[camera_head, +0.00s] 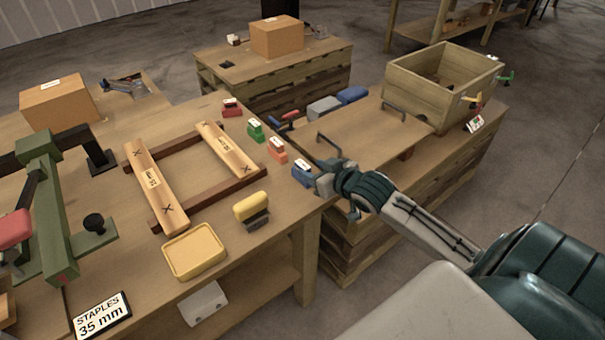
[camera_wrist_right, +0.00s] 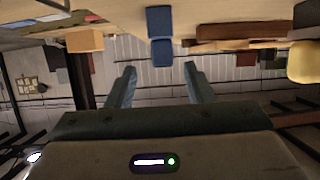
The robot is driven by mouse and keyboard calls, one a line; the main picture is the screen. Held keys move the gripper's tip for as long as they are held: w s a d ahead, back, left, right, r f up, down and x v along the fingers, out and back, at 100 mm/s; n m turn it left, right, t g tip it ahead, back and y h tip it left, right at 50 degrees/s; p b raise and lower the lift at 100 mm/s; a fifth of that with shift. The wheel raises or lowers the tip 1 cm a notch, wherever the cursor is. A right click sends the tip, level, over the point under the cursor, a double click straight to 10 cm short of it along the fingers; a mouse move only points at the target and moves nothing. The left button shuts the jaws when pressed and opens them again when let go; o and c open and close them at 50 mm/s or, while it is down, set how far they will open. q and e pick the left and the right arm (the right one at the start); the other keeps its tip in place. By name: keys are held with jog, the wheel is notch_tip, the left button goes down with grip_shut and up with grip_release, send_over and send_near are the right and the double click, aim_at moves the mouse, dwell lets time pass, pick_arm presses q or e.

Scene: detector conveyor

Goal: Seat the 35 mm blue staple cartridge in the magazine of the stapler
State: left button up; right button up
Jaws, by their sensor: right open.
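The blue staple cartridge (camera_head: 302,174), with a white label on top, stands at the right edge of the workbench, last in a row of coloured cartridges. My right gripper (camera_head: 322,182) is open beside it, at its right. In the right wrist view a blue block (camera_wrist_right: 160,50), apparently this cartridge, lies ahead of the gap between my open fingers (camera_wrist_right: 159,75). Nothing is held between them. The green stapler (camera_head: 50,200) stands at the left of the bench, behind a "STAPLES 35 mm" sign (camera_head: 102,314). I cannot make out its magazine clearly. My left gripper is not in view.
Red (camera_head: 231,108), green (camera_head: 255,131) and orange (camera_head: 277,149) cartridges continue the row. A wooden frame (camera_head: 165,215), a yellow-topped block (camera_head: 251,207) and a yellow tray (camera_head: 194,250) lie between stapler and row. A side table with a wooden crate (camera_head: 428,93) stands right.

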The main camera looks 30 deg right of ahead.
aim_at(306, 168)
jog(key=x, duration=0.4)
jog(key=shift+w+a+p, duration=0.2)
jog(key=shift+p, duration=0.1)
jog(key=shift+w+f, duration=0.25)
jog(key=shift+w, duration=0.1)
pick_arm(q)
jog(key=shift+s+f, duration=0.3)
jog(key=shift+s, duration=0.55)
pick_arm(e)
grip_shut()
